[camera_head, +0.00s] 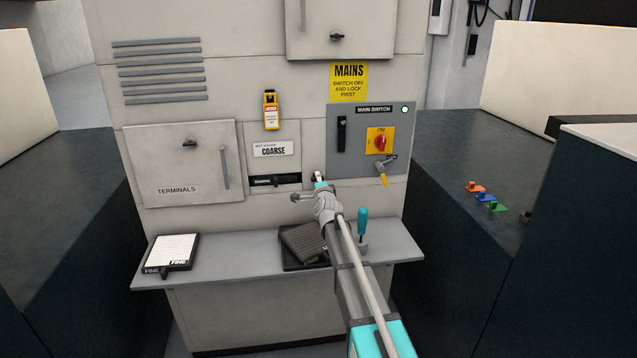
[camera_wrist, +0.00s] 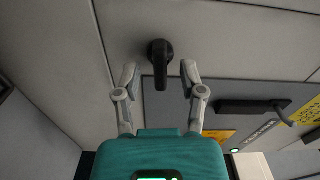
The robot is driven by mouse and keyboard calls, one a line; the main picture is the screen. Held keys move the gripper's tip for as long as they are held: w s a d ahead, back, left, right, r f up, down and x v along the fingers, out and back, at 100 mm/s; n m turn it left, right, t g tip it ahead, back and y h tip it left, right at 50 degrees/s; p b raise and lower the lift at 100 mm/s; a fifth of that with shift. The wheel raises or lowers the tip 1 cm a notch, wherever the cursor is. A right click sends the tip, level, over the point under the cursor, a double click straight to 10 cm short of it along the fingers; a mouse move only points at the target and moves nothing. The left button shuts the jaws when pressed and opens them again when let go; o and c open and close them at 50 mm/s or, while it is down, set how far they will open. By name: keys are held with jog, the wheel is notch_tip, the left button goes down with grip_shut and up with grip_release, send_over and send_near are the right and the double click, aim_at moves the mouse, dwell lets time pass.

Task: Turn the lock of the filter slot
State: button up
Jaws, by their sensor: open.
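The lock (camera_wrist: 160,52) is a black round hub with a short lever on the pale cabinet face. In the wrist view it sits at upper middle, its lever pointing down between my fingers. My gripper (camera_wrist: 159,74) is open, with one fingertip on each side of the lever and visible gaps; depth to it is hard to judge. In the head view my gripper (camera_head: 306,187) is at the cabinet front, right of the filter slot (camera_head: 274,181), a dark strip under the COARSE label (camera_head: 273,149). There the lock is mostly hidden by my gripper.
The grey switch panel (camera_head: 357,119) is close on the right, with a black handle (camera_head: 342,134), a red-yellow switch (camera_head: 380,141) and a padlock (camera_head: 383,175). A shelf below holds a dark filter (camera_head: 302,243), a white filter (camera_head: 171,251) and a teal-handled tool (camera_head: 362,224).

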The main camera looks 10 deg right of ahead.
jog(key=s, duration=0.6)
dwell(0.5)
jog(key=shift+s, duration=0.1)
jog(key=s, duration=1.1)
jog(key=shift+s, duration=0.4)
jog(key=s+a+f+n+g+y+p, duration=0.2)
jog(key=s+a+f+n+g+p, duration=0.1)
jog(key=s+f+n+g, duration=0.3)
jog(key=s+d+f+n+g+h+p, duration=0.1)
jog(key=s+n+g+p, duration=0.2)
jog(key=s, duration=0.7)
jog(key=s+d+f+n+g+h+p, duration=0.1)
jog(key=s+d+f+n+g+p, duration=0.1)
jog(key=s+n+g, duration=0.5)
jog(key=s+g+p, duration=0.1)
jog(key=s+g, duration=0.1)
jog(key=s, duration=0.2)
jog(key=shift+s+f+n, duration=0.2)
jog(key=shift+f+n, duration=0.1)
jog(key=shift+n, duration=0.1)
